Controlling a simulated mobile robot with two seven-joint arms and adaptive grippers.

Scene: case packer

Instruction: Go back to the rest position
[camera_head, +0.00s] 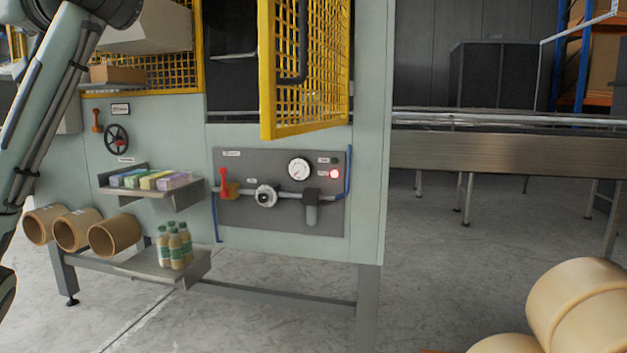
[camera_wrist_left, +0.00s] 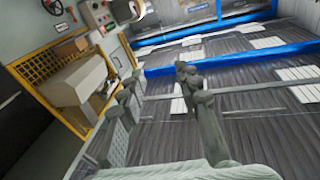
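My left gripper (camera_wrist_left: 158,84) shows in the left wrist view with its two fingers spread apart and nothing between them. In the head view my left arm (camera_head: 42,95) runs up along the left edge, in front of the case packer (camera_head: 300,249); its gripper is outside that picture. My right gripper is in neither view.
The yellow mesh door (camera_head: 308,70) stands swung open. Below are a valve panel (camera_head: 232,210) with a lit red lamp, a shelf of coloured packs (camera_head: 150,181), bottles (camera_head: 175,247) and cardboard rolls (camera_head: 115,235).

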